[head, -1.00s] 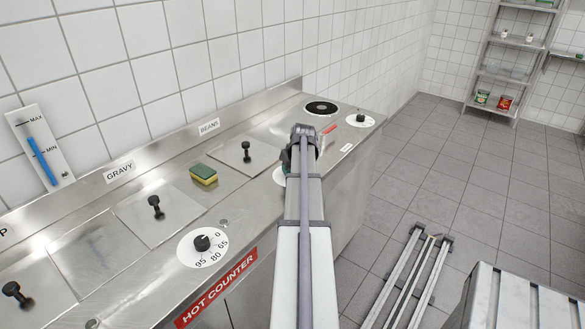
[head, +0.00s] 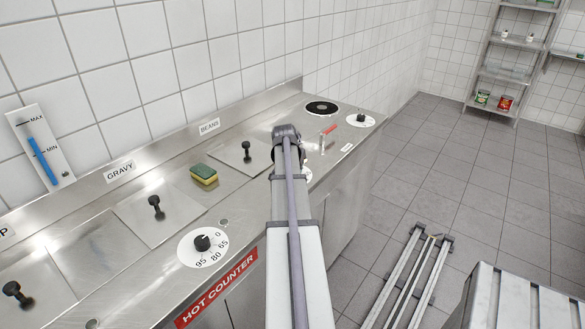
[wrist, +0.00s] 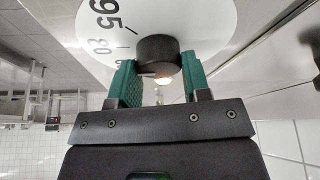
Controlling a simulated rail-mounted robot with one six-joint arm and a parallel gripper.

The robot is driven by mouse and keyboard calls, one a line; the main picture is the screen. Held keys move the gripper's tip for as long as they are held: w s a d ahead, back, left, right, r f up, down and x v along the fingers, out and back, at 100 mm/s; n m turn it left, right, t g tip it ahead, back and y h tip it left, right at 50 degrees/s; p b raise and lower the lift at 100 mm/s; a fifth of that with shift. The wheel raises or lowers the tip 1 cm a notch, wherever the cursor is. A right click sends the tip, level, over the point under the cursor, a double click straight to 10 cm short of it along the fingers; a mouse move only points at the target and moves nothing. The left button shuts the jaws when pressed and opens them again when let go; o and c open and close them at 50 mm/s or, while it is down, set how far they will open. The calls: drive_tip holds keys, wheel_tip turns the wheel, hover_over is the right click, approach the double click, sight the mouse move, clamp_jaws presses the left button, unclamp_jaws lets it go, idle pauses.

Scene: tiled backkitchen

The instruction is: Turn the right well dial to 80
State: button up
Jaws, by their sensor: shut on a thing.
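The right well dial is a black knob (wrist: 165,50) on a white round plate (wrist: 200,22) in the wrist view. The printed figures 95 and 80 show at the plate's left; other figures are hidden or too small to read. My gripper (wrist: 158,62) has its green fingers on either side of the knob and is shut on it. In the head view my arm covers the knob and gripper. Only a white sliver of the dial plate (head: 308,175) shows right of my arm. Where the knob's pointer stands cannot be told.
The left dial (head: 202,243) sits nearer on the hot counter's front strip. A sponge (head: 204,174) and black-handled lids (head: 154,206) lie on the counter. Beyond my arm are a red-handled tap (head: 328,130), a hotplate (head: 321,108) and another dial (head: 360,120).

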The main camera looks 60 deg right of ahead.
drive_tip(key=shift+m, duration=0.6)
drive_tip(key=o, duration=0.9)
drive_tip(key=p+v, duration=1)
drive_tip(key=shift+w+a+r, duration=0.2)
drive_tip(key=shift+r, duration=0.15)
